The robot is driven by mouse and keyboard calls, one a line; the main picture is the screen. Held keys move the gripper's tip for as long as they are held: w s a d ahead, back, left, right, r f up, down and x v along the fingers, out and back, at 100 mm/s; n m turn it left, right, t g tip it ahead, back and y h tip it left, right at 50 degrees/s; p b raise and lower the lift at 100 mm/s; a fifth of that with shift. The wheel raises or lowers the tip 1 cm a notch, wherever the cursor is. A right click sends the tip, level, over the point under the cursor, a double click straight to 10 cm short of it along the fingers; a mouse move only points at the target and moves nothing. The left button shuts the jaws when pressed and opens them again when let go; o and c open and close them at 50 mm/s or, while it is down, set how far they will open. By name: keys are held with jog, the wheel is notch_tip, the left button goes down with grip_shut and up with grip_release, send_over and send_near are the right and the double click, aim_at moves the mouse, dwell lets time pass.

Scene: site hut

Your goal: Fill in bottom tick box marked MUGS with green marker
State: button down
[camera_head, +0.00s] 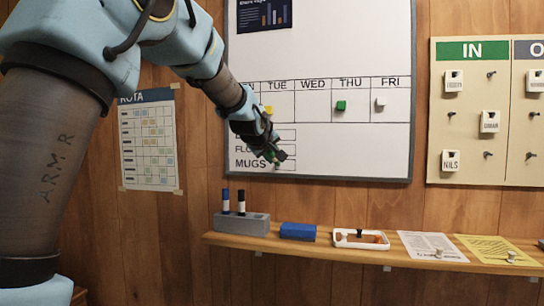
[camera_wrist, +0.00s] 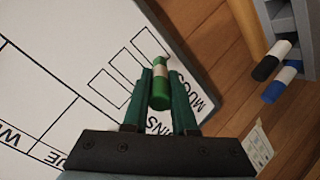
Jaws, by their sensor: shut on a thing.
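My gripper (camera_head: 277,157) is shut on a green marker (camera_wrist: 160,92) at the lower left of the whiteboard (camera_head: 350,155). In the wrist view the marker lies between my two fingers (camera_wrist: 160,80), with its far end over the last of three tick boxes (camera_wrist: 150,42), beside the word MUGS. In the head view the MUGS label (camera_head: 249,163) shows left of my gripper, which covers part of the boxes. I cannot tell whether the tip touches the board. No clear green fill shows in the visible part of the box.
Below the board a wooden shelf (camera_head: 330,250) carries a grey holder (camera_head: 242,224) with a blue and a black marker, a blue block (camera_head: 297,231), a white tray (camera_head: 361,239) and papers. A rota sheet (camera_head: 147,140) hangs left. A peg board (camera_head: 487,110) hangs right.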

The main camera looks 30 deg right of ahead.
jog(key=shift+w+d, duration=0.2)
jog(key=shift+s+d, duration=0.25)
jog(key=shift+s, duration=0.15)
dwell(0.4)
jog(key=shift+s+d+b, duration=0.3)
jog(key=shift+d+b, duration=0.15)
jog(key=shift+s+d, duration=0.3)
jog(key=shift+d, duration=0.1)
